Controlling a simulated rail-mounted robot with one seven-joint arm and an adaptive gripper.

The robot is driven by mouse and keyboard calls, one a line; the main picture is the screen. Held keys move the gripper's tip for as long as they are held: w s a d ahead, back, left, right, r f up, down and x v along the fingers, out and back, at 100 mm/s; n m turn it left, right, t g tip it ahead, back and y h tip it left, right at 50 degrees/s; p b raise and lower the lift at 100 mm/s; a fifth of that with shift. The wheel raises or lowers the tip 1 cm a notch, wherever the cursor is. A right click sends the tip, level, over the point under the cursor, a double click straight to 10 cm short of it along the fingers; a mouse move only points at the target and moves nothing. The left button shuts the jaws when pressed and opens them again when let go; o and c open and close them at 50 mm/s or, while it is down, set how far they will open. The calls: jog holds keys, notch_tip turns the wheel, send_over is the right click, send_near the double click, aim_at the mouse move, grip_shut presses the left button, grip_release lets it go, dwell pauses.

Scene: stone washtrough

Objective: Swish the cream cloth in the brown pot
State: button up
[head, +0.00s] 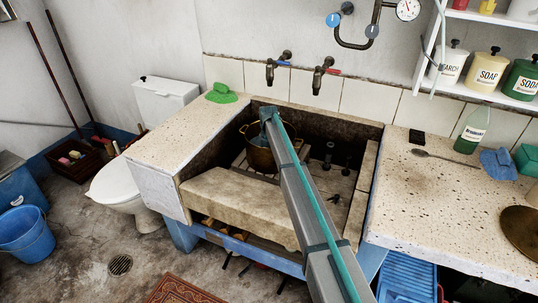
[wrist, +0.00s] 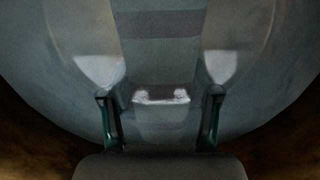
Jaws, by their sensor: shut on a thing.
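The brown pot (head: 259,158) stands in the stone trough, towards its back. My arm reaches over the trough to the pot and hides part of its rim and inside. In the head view I cannot make out my fingers or the cloth. In the wrist view my gripper (wrist: 160,104) points down at a round, blue-grey water surface, with brown pot wall (wrist: 20,140) at the lower corners. Its two dark fingers stand apart on a dim, greyish piece with pale edges, the cream cloth (wrist: 160,115) as far as I can tell. Reflections blur its outline.
The stone trough (head: 225,200) has a raised front slab and a slatted floor. Two taps (head: 325,70) jut from the wall behind. A green cloth (head: 221,95) lies back left.

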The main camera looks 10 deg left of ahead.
jog(key=shift+s+a, duration=0.15)
jog(key=shift+s, duration=0.35)
jog(key=shift+s+a, duration=0.15)
jog(key=shift+s, duration=0.35)
jog(key=shift+w+r, duration=0.15)
jog(key=shift+w, duration=0.4)
jog(key=shift+w+d+p, duration=0.15)
jog(key=shift+w+d, duration=0.1)
jog(key=shift+w, duration=0.45)
jog(key=shift+w+d+p, duration=0.2)
jog(key=shift+w+d, duration=0.05)
jog(key=shift+w, duration=0.5)
jog(key=shift+w+d+p, duration=0.15)
jog(key=shift+w+d, duration=0.1)
jog(key=shift+w, duration=0.45)
jog(key=shift+s+a+p, duration=0.1)
jog(key=shift+s+a, duration=0.15)
jog(key=shift+s, duration=0.65)
jog(key=shift+s+a+p, duration=0.1)
jog(key=shift+s+a, duration=0.2)
jog(key=shift+s, duration=0.65)
jog(key=shift+s+a+p, duration=0.1)
jog(key=shift+s+a, duration=0.15)
jog(key=shift+s, duration=0.65)
